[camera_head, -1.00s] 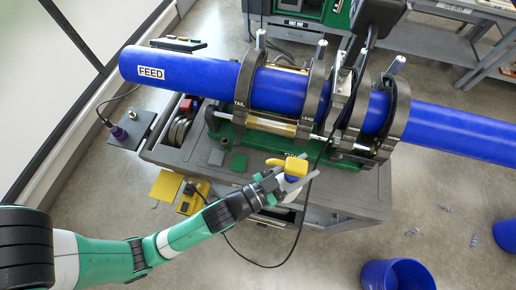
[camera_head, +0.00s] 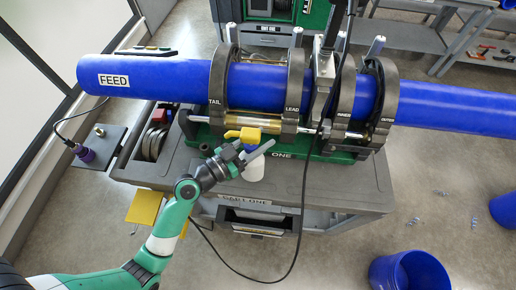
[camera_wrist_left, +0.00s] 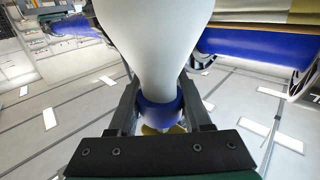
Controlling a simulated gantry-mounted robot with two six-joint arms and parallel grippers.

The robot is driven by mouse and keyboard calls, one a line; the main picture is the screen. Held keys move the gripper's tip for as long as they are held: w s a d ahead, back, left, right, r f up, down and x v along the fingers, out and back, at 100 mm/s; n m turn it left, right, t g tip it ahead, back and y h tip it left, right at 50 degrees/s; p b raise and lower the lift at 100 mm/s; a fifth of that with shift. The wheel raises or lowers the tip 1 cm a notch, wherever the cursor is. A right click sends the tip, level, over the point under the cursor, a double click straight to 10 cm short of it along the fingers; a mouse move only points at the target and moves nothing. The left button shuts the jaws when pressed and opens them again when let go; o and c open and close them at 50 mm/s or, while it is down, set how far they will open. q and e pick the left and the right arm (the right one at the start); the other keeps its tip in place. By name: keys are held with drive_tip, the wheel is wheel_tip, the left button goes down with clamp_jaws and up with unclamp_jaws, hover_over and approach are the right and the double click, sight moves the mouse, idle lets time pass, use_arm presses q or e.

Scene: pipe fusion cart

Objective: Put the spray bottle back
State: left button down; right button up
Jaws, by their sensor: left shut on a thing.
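The spray bottle has a white body (camera_head: 254,170) and a yellow spray head (camera_head: 243,134). It is upright at the front of the grey cart top (camera_head: 330,186), just in front of the green clamp base. My left gripper (camera_head: 252,152) is shut on the bottle around its blue neck collar, just below the spray head. In the left wrist view the white bottle body (camera_wrist_left: 155,45) fills the upper middle, with the blue collar (camera_wrist_left: 160,113) between the fingers. I cannot tell whether the bottle's base touches the cart top. My right gripper is not in view.
A long blue pipe (camera_head: 150,92) marked FEED runs through the dark clamp rings above the cart. A black cable (camera_head: 303,200) hangs close to the right of the bottle. A blue bin (camera_head: 403,272) stands on the floor at lower right.

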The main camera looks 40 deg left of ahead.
use_arm(q)
drive_tip(key=shift+w+a+f+b, duration=0.15)
drive_tip(key=shift+f+b, duration=0.15)
drive_tip(key=shift+f, duration=0.35)
drive_tip(key=shift+s+a+f+b, duration=0.1)
drive_tip(key=shift+a+f+b, duration=0.15)
drive_tip(key=shift+f, duration=0.45)
drive_tip(key=shift+w+a+f+b, duration=0.1)
drive_tip(key=shift+f+b, duration=0.25)
drive_tip(key=shift+f, duration=0.3)
drive_tip(key=shift+f, duration=0.15)
drive_tip(key=shift+c, duration=1.7)
unclamp_jaws()
